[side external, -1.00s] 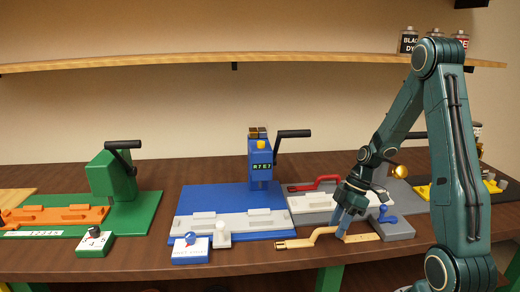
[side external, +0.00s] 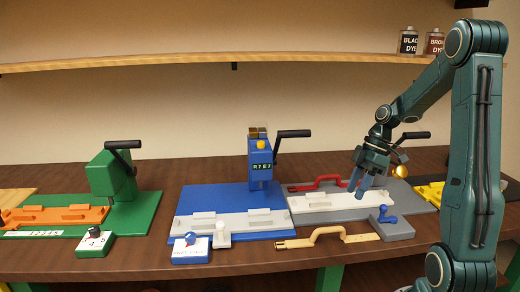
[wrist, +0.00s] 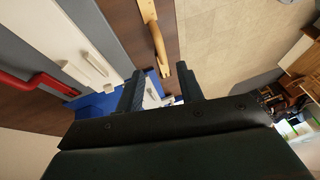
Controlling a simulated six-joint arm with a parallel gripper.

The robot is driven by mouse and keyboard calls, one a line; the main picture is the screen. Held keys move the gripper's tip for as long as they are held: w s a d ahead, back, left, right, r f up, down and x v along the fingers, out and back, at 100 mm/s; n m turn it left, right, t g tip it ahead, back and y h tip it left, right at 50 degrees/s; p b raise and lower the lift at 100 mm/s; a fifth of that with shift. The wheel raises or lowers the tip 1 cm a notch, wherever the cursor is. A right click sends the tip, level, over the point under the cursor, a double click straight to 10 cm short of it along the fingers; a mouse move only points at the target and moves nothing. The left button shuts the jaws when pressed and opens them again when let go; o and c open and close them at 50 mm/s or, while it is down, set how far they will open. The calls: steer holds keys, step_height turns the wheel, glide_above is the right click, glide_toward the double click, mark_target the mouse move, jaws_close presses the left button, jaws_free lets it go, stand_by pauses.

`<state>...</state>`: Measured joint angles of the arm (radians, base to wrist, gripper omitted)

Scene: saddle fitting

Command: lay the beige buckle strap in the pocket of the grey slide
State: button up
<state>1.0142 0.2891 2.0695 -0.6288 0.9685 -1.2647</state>
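The beige buckle strap (side external: 330,232), with a raised arched middle, lies on the brown table in front of the grey base. It also shows at the top of the wrist view (wrist: 159,45). A pale slide (side external: 345,203) lies on the grey base, and a light grey slide (side external: 240,222) lies on the blue plate. I cannot tell for sure which one is the task's grey slide. My gripper (side external: 361,184) hangs above the pale slide, clear of the strap. In the wrist view its two fingers (wrist: 160,90) are apart, with nothing held between them.
A red handle (side external: 315,184) lies behind the pale slide. A blue knob lever (side external: 384,216) stands at the grey base's right. The blue press (side external: 261,165) stands to the left, with a dial box (side external: 190,247) in front. A green press (side external: 115,175) is far left.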

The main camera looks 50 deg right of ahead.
stand_by(0.5)
steer(key=a+r+m+h, duration=0.3)
steer(key=a+r, duration=0.5)
steer(key=a, duration=0.5)
steer(key=s+a+r+m+t+h, duration=0.1)
steer(key=s+a+r+m+t, duration=0.2)
steer(key=s+a+m, duration=0.2)
steer(key=shift+s+a+r+t+h, duration=0.35)
steer(key=shift+s+a, duration=0.85)
steer(key=shift+a, duration=0.4)
steer(key=shift+o, duration=0.5)
steer(key=shift+f, duration=0.1)
